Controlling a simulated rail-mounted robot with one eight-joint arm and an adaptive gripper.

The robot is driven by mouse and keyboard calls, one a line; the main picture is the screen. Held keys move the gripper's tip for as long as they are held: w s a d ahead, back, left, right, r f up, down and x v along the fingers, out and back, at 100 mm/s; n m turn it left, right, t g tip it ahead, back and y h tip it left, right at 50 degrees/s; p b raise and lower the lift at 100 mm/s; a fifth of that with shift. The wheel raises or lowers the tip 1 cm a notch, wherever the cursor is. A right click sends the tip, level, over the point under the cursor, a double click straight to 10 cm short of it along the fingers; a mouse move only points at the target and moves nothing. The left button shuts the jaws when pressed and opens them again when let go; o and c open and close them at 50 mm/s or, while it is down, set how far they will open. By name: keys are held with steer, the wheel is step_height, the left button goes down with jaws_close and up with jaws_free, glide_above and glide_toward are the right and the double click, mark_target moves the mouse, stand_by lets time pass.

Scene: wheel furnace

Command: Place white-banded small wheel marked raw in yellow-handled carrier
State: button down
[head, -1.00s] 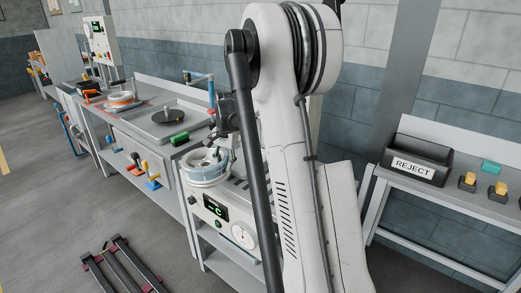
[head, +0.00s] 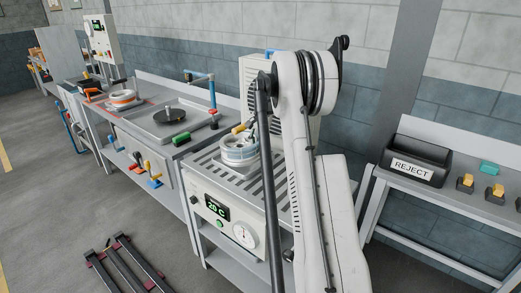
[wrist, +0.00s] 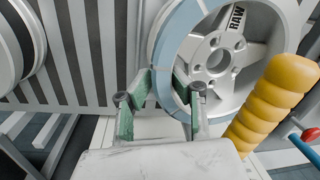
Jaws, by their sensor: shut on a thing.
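The small wheel (wrist: 215,62) has grey-white spokes, the mark RAW and a light blue and white band around it. In the wrist view my gripper (wrist: 175,92) has green-padded fingers closed on the near left edge of its rim. A thick yellow handle (wrist: 275,100) stands close to the right of the wheel; the rest of its carrier is mostly hidden. In the head view the wheel (head: 240,150) is over the slatted top of the unit reading 20 C. A yellow piece (head: 239,129) shows just behind it. Whether the wheel touches what is below cannot be told.
The slatted unit (head: 215,172) has a display and dial in front. To the left, a bench holds a dark round plate (head: 169,116), a green-handled item (head: 181,138) and an orange-banded wheel (head: 123,97). A REJECT bin (head: 417,160) stands on the right shelf.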

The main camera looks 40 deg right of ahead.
steer(key=shift+w+d+r, duration=0.1)
steer(key=shift+d, duration=0.6)
step_height(320, 180, down, 4)
steer(key=shift+r+b, duration=0.15)
steer(key=shift+b, duration=0.3)
steer(key=c, duration=1.6)
jaws_free()
